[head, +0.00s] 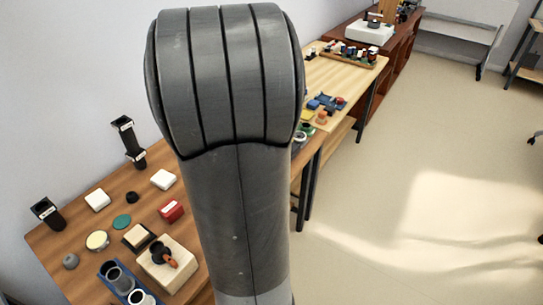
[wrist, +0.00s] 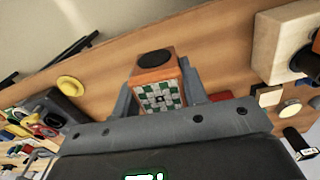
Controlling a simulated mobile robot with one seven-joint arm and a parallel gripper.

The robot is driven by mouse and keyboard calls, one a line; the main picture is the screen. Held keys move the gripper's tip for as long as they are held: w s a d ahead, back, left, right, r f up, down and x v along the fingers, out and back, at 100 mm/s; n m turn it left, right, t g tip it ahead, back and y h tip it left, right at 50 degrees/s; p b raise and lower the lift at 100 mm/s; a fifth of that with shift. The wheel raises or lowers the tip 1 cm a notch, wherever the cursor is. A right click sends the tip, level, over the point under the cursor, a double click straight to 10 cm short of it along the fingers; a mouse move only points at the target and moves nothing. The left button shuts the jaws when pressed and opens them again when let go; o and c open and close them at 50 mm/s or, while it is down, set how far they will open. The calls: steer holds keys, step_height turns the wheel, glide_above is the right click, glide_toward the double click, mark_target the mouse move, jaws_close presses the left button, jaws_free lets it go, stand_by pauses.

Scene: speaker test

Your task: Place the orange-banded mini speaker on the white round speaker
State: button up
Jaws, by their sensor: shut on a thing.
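In the wrist view my gripper (wrist: 156,82) is shut on a small boxy thing with orange sides, a black round pad and a green-and-white checked face. I take it for the orange-banded mini speaker (wrist: 152,73). It sits between the two grey fingers, with the brown wooden table behind it. Whether it touches anything beyond the fingers, I cannot tell. A pale round thing with a dark rim (head: 97,240) lies on the near table in the head view; I cannot tell whether it is the white round speaker. My arm hides the gripper in the head view.
The near table (head: 70,220) holds a wooden box (head: 168,262), a red box (head: 171,211), a blue tray (head: 109,273) and white blocks (head: 163,179). Black stands (head: 130,142) rise at its back edge. A yellow round thing (wrist: 70,85) shows in the wrist view. Open floor (head: 400,190) lies right.

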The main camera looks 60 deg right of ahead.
steer(key=w+d+r, duration=0.1)
steer(key=d+r, duration=0.1)
steer(key=d, duration=1)
steer(key=w+d+r, duration=0.1)
steer(key=d, duration=1)
steer(key=s+d+n, duration=0.1)
steer(key=s+d, duration=0.3)
steer(key=d, duration=0.7)
steer(key=s+d, duration=0.4)
steer(key=d, duration=0.7)
steer(key=w+f, duration=0.2)
steer(key=w, duration=0.2)
steer(key=w+f, duration=0.2)
steer(key=w, duration=0.1)
steer(key=w+f, duration=0.2)
steer(key=w, duration=0.2)
steer(key=shift+w+d, duration=0.3)
steer(key=shift+d, duration=0.05)
steer(key=shift+f, duration=2.1)
steer(key=shift+f, duration=0.2)
steer(key=o, duration=1)
steer(key=shift+o, duration=0.2)
steer(key=shift+r, duration=0.1)
